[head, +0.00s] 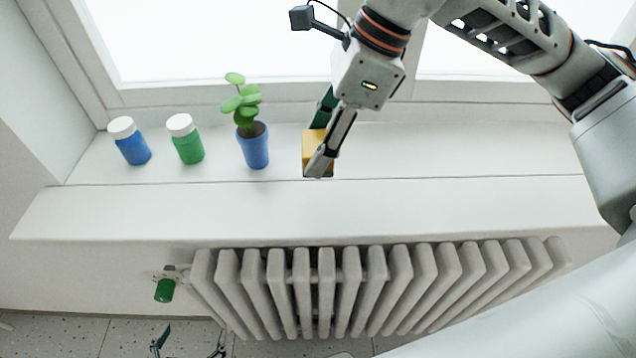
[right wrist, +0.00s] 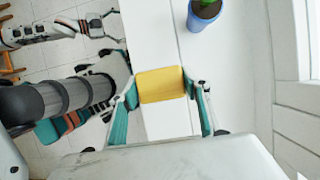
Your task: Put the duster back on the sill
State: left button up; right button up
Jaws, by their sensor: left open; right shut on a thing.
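The duster (head: 312,143) is a yellow block with a dark lower edge, at the sill to the right of the potted plant. My right gripper (head: 321,150) is shut on it from above. In the right wrist view the yellow duster (right wrist: 162,84) sits between the two fingers (right wrist: 162,103). The white sill (head: 450,155) runs under the window; I cannot tell whether the duster touches it or hangs just above. My left gripper (head: 188,343) is open and empty, low by the floor at the bottom edge of the head view.
A blue jar (head: 131,146), a green jar (head: 187,145) and a plant in a blue pot (head: 254,150) stand on the sill left of the duster. The sill to the right is clear. A white radiator (head: 375,285) with a green valve knob (head: 165,291) is below.

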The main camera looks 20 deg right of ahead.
notch_tip(320, 180, down, 10)
jog(key=o, duration=1)
jog(key=v, duration=1.2)
jog(key=shift+s, duration=0.1)
